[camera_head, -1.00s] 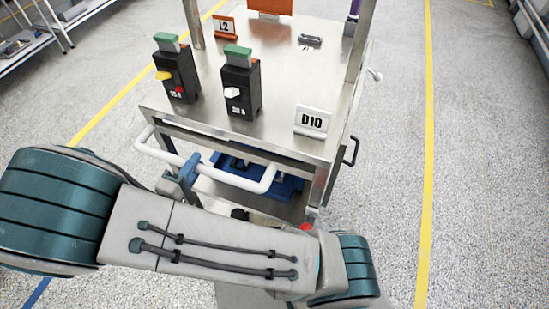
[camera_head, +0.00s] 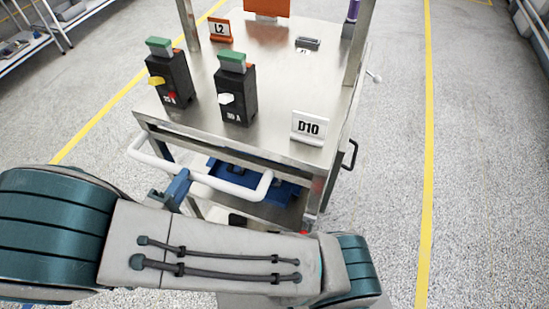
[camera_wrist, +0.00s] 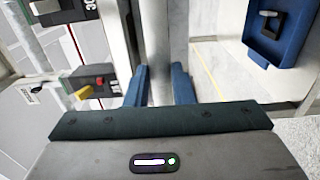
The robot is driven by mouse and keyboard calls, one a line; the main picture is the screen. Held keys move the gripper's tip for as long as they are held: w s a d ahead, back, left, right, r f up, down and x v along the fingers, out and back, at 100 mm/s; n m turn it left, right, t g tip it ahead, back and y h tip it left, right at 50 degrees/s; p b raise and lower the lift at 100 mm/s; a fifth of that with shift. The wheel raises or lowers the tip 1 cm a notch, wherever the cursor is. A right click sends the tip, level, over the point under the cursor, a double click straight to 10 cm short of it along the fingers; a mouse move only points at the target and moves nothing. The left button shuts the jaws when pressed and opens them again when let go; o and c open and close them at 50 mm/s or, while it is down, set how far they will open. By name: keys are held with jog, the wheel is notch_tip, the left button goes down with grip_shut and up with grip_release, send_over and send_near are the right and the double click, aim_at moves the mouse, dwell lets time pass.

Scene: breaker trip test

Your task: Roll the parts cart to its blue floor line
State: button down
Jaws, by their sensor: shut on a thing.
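The parts cart (camera_head: 274,82) is a steel cart right in front of me in the head view, with a white tubular push handle (camera_head: 238,190) on its near side. My gripper (camera_head: 178,187) has its blue fingers on the left part of that handle. In the wrist view, the blue fingers of my gripper (camera_wrist: 158,88) sit on both sides of the bar, shut on it.
Two black breakers (camera_head: 168,75) (camera_head: 236,92) with green tops stand on the cart, beside a D10 sign (camera_head: 308,127) and an L2 sign (camera_head: 220,29). A blue tray (camera_head: 240,174) lies on the lower shelf. Yellow floor lines (camera_head: 427,150) run either side. Shelving (camera_head: 35,42) is at far left. Floor right is clear.

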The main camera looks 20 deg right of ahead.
jog(key=b+v, duration=0.1)
jog(key=v, duration=1.5)
dwell(1.7)
jog(key=shift+a, duration=0.1)
dwell(0.4)
jog(key=c, duration=1.6)
grip_release()
jog(key=shift+c, duration=0.2)
jog(key=shift+s, duration=0.1)
jog(key=b+v, duration=0.2)
jog(key=v, duration=1.1)
jog(key=shift+s+a, duration=0.25)
jog(key=shift+s, duration=0.05)
